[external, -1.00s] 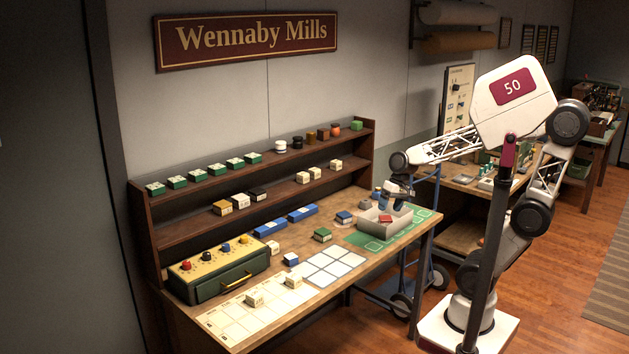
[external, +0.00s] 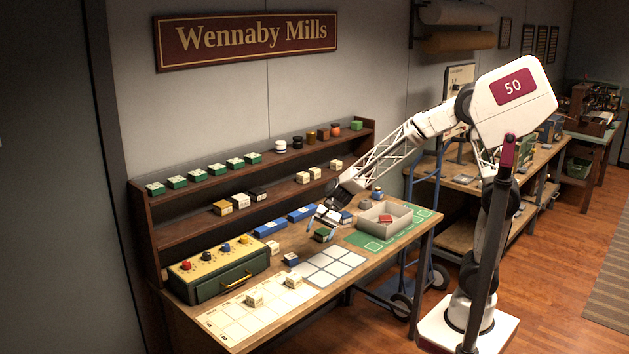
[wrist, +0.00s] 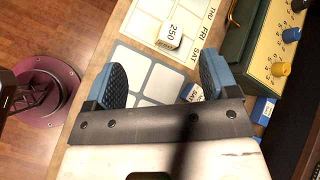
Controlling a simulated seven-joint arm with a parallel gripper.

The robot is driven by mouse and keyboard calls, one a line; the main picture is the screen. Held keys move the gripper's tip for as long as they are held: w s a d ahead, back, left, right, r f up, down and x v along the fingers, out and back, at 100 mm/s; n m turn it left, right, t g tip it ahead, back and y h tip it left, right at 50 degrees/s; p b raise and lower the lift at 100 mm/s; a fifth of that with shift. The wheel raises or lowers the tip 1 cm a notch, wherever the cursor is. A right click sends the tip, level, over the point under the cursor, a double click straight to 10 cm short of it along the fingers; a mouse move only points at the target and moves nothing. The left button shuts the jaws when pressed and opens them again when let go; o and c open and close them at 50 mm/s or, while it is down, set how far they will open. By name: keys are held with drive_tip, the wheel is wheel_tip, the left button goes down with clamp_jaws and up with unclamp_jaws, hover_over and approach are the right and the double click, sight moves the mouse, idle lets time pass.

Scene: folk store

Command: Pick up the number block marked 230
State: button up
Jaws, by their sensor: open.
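My gripper (external: 322,222) is open above the middle of the bench, close over a green block (external: 322,236). In the wrist view, my gripper (wrist: 163,80) has its two blue pads wide apart with nothing held between them. A white block (wrist: 169,36) that seems to read 250 sits on the weekday sheet, beyond the fingertips. I cannot clearly read 230 on any block. In the external view, two cream blocks lie on the sheet, one nearer the front (external: 255,299) and one to its right (external: 293,281). Another cream block (external: 273,247) sits behind them. Their numbers are too small to read.
A small blue block (wrist: 192,92) is partly hidden by the right finger. A green box with coloured knobs (external: 215,272) stands at the left. An open tray (external: 400,222) holding a red item is at the right. Shelves with several blocks (external: 240,202) line the back.

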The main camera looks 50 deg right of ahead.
drive_tip(key=w+a+f+m+y, duration=0.1)
drive_tip(key=w+a+f+m, duration=0.1)
drive_tip(key=a+f, duration=0.2)
drive_tip(key=w+a+f+m+y, duration=0.1)
drive_tip(key=a+f, duration=0.3)
drive_tip(key=a, duration=0.4)
drive_tip(key=w+a+f+m+y, duration=0.1)
drive_tip(key=w+a+f+m, duration=0.1)
drive_tip(key=a, duration=0.5)
drive_tip(key=shift+w+f+m+y, duration=0.15)
drive_tip(key=shift+w+f+m, duration=0.05)
drive_tip(key=shift+f+m, duration=0.3)
drive_tip(key=shift+w+f+m+y, duration=0.15)
drive_tip(key=shift+f+m, duration=0.25)
drive_tip(key=shift+m, duration=0.1)
drive_tip(key=shift+a, duration=0.15)
approach(254, 296)
drive_tip(key=shift+w+a+f, duration=0.15)
drive_tip(key=shift+a+f, duration=0.6)
drive_tip(key=shift+a, duration=0.1)
drive_tip(key=shift+w+a+f, duration=0.15)
drive_tip(key=shift+a+f, duration=0.55)
drive_tip(key=shift+a, duration=0.15)
drive_tip(key=shift+x, duration=2.6)
drive_tip(key=c, duration=1)
